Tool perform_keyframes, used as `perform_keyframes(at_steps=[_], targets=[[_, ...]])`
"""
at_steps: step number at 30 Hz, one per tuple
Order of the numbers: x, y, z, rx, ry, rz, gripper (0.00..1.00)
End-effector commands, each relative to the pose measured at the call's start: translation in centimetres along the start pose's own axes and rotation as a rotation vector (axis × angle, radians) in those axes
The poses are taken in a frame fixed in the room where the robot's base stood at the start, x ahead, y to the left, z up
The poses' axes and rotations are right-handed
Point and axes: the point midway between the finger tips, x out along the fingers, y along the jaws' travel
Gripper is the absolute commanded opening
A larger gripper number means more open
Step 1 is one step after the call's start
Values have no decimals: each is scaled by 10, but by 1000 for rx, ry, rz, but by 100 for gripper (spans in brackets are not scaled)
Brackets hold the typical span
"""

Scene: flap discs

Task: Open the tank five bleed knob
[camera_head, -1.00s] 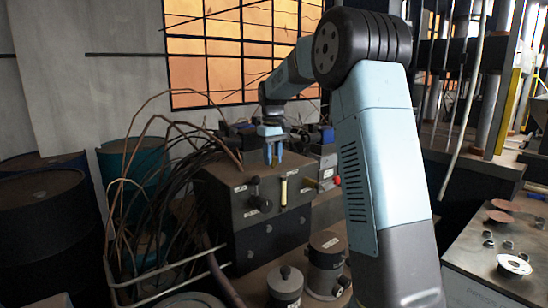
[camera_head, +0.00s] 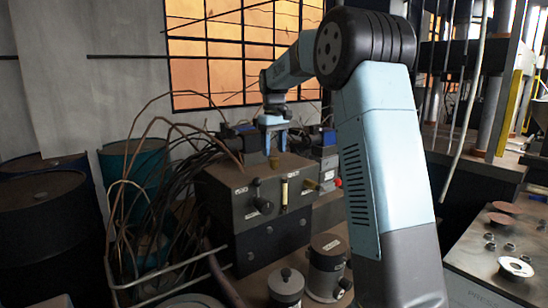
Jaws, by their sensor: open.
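My gripper (camera_head: 275,151) is open, pointing down above the top of the dark grey block (camera_head: 228,182). A small brownish knob-like piece (camera_head: 274,161) stands on the block's top, just below and between the fingertips. I cannot tell whether the fingers touch it. The labels are too small to read, so I cannot tell which one is the tank five bleed knob.
Brown and dark hoses (camera_head: 165,190) crowd the block's left side. Two grey cylinders, a taller one (camera_head: 326,265) and a shorter one (camera_head: 286,287), stand in front. Dark drums (camera_head: 45,230) stand at left. A metal bench (camera_head: 500,265) with discs and nuts is at right.

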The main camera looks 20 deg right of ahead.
Motion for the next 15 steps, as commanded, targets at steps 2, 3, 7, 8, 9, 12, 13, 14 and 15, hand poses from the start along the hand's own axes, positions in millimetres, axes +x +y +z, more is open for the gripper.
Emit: perform_keyframes(at_steps=[2, 3, 7, 8, 9, 12, 13, 14, 15], targets=[[-17, 0, -1, 0, 3, 1, 59], [-25, 0, -1, 0, 3, 1, 59], [-50, 0, -1, 0, 2, 1, 59], [-56, 0, -1, 0, 3, 1, 59], [-62, 0, -1, 0, 2, 1, 59], [-76, 0, -1, 0, 1, 0, 59], [-80, 1, -2, 0, 2, 1, 59], [-83, 1, -2, 0, 2, 1, 59], [-86, 0, -1, 0, 0, 0, 59]])
